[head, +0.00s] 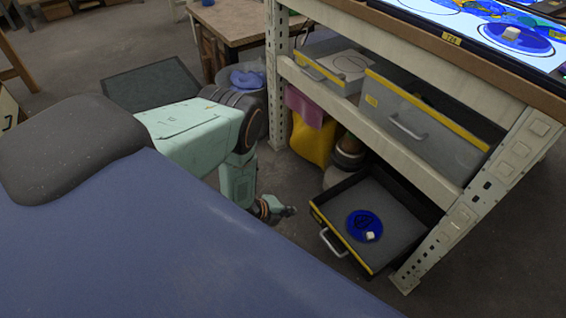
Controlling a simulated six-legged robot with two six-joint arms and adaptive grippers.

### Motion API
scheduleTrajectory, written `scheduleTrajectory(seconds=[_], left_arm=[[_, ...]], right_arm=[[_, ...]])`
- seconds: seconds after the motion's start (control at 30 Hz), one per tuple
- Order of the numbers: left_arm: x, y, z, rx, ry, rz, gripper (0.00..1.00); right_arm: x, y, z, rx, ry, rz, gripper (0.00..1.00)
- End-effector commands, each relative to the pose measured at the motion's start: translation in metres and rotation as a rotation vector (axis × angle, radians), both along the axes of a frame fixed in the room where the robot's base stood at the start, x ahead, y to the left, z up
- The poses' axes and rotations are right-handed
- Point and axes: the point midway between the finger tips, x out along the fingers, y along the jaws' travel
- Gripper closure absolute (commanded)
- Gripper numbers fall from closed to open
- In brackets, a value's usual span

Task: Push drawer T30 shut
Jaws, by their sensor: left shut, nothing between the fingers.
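A low drawer (400,208) with a yellow front edge and a pale handle stands pulled out at the bottom of the metal bench. A blue disc (359,221) with a small pale cube (370,236) on it lies inside. I cannot read a T30 label on this drawer. My left gripper (292,211) is shut and empty, low over the floor, just left of the drawer's front and apart from it. My right gripper is not in view.
Above it a grey drawer (420,133) with a handle sits in the bench frame (445,188). A yellow container (313,142) and a pinkish cloth (304,106) are beside the frame. The floor between my body and the drawer is clear.

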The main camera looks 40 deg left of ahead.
Motion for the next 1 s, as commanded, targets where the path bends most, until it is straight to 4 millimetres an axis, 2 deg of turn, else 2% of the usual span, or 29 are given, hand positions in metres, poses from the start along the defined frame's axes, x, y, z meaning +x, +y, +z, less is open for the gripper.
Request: scheduleTrajectory(seconds=[0.03,0.23,0.33,0.5,1.0], left_arm=[[0.006,-0.004,-0.009,0.001,-0.001,-0.003,1.00],[0.027,-0.012,-0.027,-0.001,-0.002,-0.003,1.00],[0.043,-0.018,-0.024,-0.001,-0.004,-0.002,1.00],[0.058,-0.023,-0.023,-0.001,-0.002,-0.001,1.00],[0.062,-0.024,-0.022,0.000,0.000,0.000,1.00]], right_arm=[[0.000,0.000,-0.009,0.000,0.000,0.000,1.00],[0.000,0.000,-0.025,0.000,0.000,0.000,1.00],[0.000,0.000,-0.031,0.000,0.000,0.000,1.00],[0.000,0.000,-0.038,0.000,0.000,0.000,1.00],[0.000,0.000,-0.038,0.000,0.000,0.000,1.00]])
